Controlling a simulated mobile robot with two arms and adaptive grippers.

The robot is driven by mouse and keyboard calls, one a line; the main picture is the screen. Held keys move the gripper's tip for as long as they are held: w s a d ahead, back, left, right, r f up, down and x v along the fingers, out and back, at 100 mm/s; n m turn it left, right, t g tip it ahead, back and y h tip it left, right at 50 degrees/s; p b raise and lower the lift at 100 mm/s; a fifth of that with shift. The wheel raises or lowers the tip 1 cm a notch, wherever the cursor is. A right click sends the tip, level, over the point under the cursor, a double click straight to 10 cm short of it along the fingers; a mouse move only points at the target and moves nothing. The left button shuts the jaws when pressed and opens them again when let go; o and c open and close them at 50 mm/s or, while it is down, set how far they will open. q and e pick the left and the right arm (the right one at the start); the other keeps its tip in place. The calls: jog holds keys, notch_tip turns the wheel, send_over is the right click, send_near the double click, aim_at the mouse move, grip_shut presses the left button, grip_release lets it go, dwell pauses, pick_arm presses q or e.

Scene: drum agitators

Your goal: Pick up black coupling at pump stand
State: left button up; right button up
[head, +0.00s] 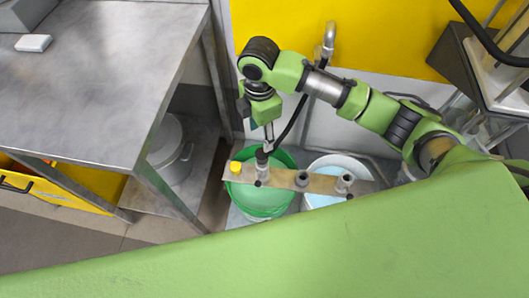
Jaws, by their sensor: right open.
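The pump stand shows as a flat metal bar (325,183) laid across a green bucket and a white bucket. My left gripper is not in view.
On the bar are a yellow cap (236,167), a dark grey fitting (302,178) and a metal fitting (345,182). The green bucket (262,207) and white bucket (340,163) are below. A steel table (90,75) stands left, with a pot (170,150) underneath.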

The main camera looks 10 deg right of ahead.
aim_at(262, 152)
notch_tip(262, 152, down, 8)
jog(key=shift+s, duration=0.1)
jog(key=shift+d+f, duration=0.15)
jog(key=shift+f, duration=2.45)
grip_shut()
